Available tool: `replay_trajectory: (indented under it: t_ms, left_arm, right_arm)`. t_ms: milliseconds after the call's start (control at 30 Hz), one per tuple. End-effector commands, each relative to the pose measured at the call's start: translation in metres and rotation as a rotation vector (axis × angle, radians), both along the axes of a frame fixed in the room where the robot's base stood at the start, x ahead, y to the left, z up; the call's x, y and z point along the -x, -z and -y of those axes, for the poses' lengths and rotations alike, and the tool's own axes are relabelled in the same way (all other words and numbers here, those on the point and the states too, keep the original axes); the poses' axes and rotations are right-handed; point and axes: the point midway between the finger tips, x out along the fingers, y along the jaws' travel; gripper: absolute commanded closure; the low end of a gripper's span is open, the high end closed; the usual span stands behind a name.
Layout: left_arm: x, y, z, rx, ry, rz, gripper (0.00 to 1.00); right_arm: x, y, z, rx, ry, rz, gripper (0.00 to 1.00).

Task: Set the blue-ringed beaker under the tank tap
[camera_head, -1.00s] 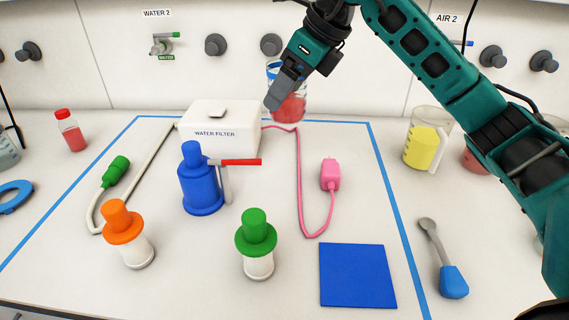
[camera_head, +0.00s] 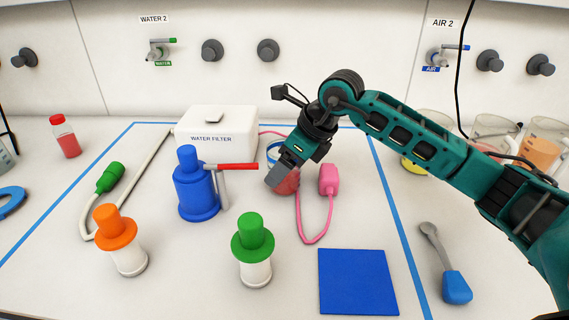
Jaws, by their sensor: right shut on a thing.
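The blue-ringed beaker (camera_head: 286,185) holds red liquid; its blue ring shows behind my fingers. My right gripper (camera_head: 282,172) is shut on it and covers much of it. I cannot tell whether its base touches the bench. The blue tank (camera_head: 197,193) stands to the left of the beaker. Its tap (camera_head: 223,187) sticks out to the right, with a red lever (camera_head: 237,167) on top, and the beaker is to the right of the tap, apart from it. My left gripper is not in view.
A white water filter box (camera_head: 216,130) stands behind the tank. Orange-topped (camera_head: 115,232) and green-topped (camera_head: 253,245) containers stand in front. A pink plug (camera_head: 328,180) with its cord lies close right of the beaker. A blue square mat (camera_head: 357,281) lies front right.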

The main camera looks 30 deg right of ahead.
Motion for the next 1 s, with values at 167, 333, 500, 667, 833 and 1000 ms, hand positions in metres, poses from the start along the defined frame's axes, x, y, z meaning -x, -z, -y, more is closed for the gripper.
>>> replay_trajectory:
  t_ms: [167,333,500,667,833,1000]
  left_arm:
    - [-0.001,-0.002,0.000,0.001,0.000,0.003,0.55]
    - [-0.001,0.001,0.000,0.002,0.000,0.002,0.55]
    - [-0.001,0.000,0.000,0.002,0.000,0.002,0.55]
    - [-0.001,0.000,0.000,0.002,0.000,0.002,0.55]
    - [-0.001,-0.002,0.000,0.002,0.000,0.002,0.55]
    - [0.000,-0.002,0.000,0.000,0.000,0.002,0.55]
  right_arm:
    - [-0.001,-0.002,0.000,0.000,0.000,0.004,0.62]
    - [0.000,0.003,0.000,0.000,0.001,0.001,0.24]
    - [0.000,0.002,0.000,0.000,0.001,0.001,0.07]
    - [0.000,0.002,0.000,0.000,0.001,0.001,0.00]
    - [0.000,0.000,0.000,0.000,0.001,0.001,0.00]
    - [0.005,-0.016,0.006,0.002,0.002,0.005,0.00]
